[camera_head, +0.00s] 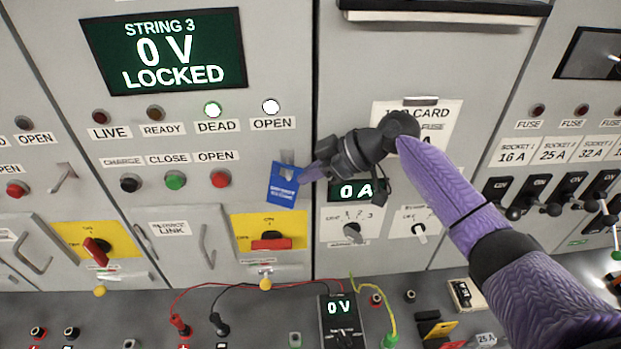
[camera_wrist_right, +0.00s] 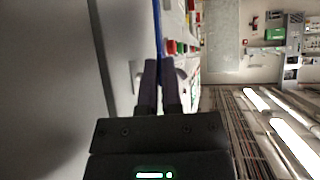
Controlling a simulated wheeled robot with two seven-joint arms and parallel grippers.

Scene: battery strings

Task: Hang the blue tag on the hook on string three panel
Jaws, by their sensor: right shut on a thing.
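The blue tag (camera_head: 283,190) has white print and is at the string three panel (camera_head: 160,215), right of the red button. A small pale hook plate (camera_head: 287,158) shows just above it. My right gripper (camera_head: 303,178) reaches in from the right and is shut on the tag's upper right part. In the right wrist view the two fingers (camera_wrist_right: 160,80) are together, with the blue tag (camera_wrist_right: 157,40) seen edge-on between them. I cannot tell whether the tag's hole is around the hook. My left gripper is not in view.
The string three display (camera_head: 165,50) reads 0 V LOCKED. Below the tag is a yellow switch plate with a red handle (camera_head: 270,241). A job card (camera_head: 388,112) is behind my right arm.

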